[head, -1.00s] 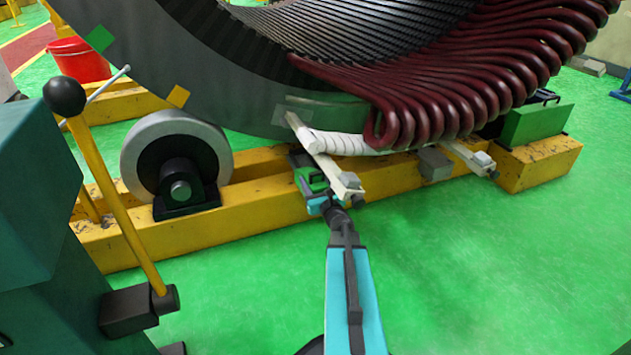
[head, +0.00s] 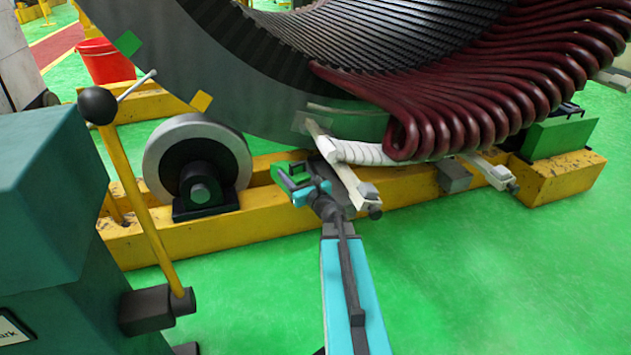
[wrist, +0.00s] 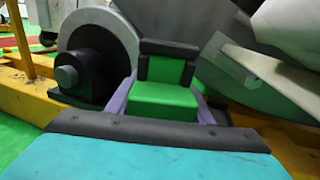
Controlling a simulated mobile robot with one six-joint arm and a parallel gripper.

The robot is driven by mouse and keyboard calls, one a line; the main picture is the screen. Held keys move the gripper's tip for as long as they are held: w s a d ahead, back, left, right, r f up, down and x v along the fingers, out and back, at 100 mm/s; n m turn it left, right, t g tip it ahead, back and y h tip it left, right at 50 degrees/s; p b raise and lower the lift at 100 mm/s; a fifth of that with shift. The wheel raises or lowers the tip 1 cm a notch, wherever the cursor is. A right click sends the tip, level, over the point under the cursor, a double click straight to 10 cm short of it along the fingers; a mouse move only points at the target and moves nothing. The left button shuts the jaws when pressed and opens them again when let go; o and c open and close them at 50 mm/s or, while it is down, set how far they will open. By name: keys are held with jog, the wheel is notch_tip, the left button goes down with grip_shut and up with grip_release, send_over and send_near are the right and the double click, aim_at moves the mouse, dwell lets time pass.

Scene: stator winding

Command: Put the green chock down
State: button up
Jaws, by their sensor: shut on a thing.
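The green chock (head: 294,174) is a green block with a dark grey top part. It is held in front of the yellow beam (head: 262,208), between the grey roller and the white support arm. My gripper (head: 296,186) is shut on it. In the wrist view the chock (wrist: 166,98) sits between the two fingers of my gripper (wrist: 163,106), its green face and dark upright back showing. Its underside is hidden, so I cannot tell whether it touches the beam.
The grey roller (head: 197,163) stands to the left on the beam. The white support arm (head: 345,180) is close on the right, under the large stator ring (head: 255,95) and its dark red coils (head: 455,105). A lever (head: 140,195) rises at left. The green floor in front is clear.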

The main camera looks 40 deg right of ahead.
jog(key=s+a+r+n+g+y+p, duration=0.15)
jog(key=a+r+n+y+p, duration=0.3)
jog(key=a, duration=0.75)
jog(key=s+a+r+n+g+y+p, duration=0.1)
jog(key=a+r+n+g+y, duration=0.2)
jog(key=a+r+y, duration=0.7)
jog(key=s+a+r+n+g+y+p, duration=0.1)
jog(key=a+r+n+g+y+p, duration=0.2)
jog(key=a, duration=1.2)
notch_tip(320, 180, up, 26)
jog(key=s+a+n+p, duration=0.1)
jog(key=a+n+p, duration=0.1)
jog(key=p, duration=3)
jog(key=shift+s+f+p, duration=0.2)
jog(key=shift+s+p, duration=0.1)
jog(key=shift+p, duration=0.05)
jog(key=shift+d, duration=0.15)
